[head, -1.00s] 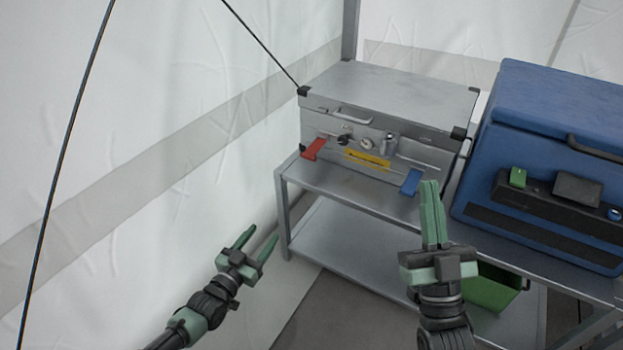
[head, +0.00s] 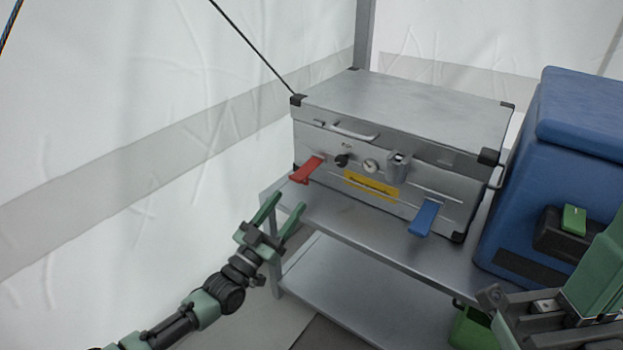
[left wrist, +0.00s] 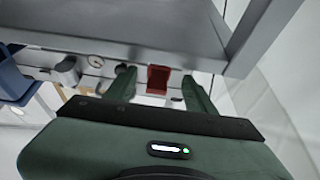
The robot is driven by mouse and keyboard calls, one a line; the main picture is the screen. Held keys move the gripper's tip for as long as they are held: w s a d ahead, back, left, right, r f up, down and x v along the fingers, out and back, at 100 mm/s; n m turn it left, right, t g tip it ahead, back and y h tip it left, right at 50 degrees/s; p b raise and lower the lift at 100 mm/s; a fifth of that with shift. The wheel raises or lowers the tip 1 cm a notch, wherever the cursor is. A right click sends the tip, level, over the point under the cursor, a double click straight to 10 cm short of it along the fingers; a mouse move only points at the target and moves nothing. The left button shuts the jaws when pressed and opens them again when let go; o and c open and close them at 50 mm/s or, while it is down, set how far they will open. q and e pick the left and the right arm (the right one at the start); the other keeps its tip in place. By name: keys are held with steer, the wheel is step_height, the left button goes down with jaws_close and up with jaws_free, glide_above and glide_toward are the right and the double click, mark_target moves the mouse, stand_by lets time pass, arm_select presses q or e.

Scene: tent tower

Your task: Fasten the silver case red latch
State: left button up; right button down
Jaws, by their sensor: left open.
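The silver case (head: 400,105) stands on the metal shelf table with its lid down. Its red latch (head: 307,170) sticks out from the left of the front face and tilts downward; the blue latch (head: 424,217) sticks out likewise at the right. My left gripper (head: 288,203) is open and empty, below and in front of the red latch and apart from it. In the left wrist view the red latch (left wrist: 159,78) appears between the two spread fingers, beyond their tips. My right gripper (head: 592,285) is at the lower right, partly cut off by the picture edge.
A blue cooler box (head: 585,115) with a green latch (head: 573,220) stands right of the case. The table (head: 335,225) has a narrow free strip before the case. A green bin (head: 470,328) is below. White tent wall (head: 130,90) bounds the left.

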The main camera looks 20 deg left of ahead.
mark_target(308, 172)
arm_select(q)
steer(key=b+x, duration=0.2)
steer(key=x, duration=0.5)
steer(key=shift+w+d+r+b, duration=0.1)
steer(key=shift+w+r+b, duration=0.15)
steer(key=shift+b, duration=0.15)
jaws_close()
steer(key=shift+f, duration=0.1)
stand_by(0.9)
